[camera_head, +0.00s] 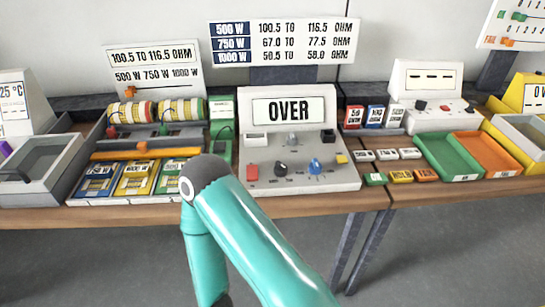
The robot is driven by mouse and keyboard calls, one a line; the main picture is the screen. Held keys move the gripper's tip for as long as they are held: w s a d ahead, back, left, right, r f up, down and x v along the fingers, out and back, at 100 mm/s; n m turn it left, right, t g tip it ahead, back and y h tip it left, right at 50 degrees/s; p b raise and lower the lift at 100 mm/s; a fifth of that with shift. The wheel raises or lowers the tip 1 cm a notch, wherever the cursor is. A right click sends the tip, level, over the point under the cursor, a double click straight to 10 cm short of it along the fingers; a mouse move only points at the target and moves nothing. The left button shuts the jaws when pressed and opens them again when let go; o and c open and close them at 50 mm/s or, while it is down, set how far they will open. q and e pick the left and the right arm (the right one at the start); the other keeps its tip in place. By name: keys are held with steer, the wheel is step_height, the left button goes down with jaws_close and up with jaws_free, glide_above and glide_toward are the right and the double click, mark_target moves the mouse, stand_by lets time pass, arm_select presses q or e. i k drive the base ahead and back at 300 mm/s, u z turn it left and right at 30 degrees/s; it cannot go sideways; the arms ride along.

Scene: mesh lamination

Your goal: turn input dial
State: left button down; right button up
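The meter console (345,176) stands on the table in the middle of the view, and its screen (289,111) reads "OVER". Its sloped front has a black dial (281,168), a blue dial (315,165) and a smaller dark knob (292,140) above them. The labels beside the dials are too small to read, so I cannot tell which is the input dial. A teal link of one of my arms rises from the bottom, with its grey elbow just left of the console. Neither gripper is in view.
A red button (252,172) and a yellow button (341,158) flank the dials. Left is a rack (75,190) of coloured cards and rolls. Right are small labelled blocks (400,176), a green tray (447,158) and an orange tray (487,153). The table's front edge runs below.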

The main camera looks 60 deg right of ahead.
mark_target(315, 168)
steer(key=k, duration=1.75)
steer(key=z, duration=0.9)
steer(key=i, duration=0.75)
steer(key=z, duration=0.05)
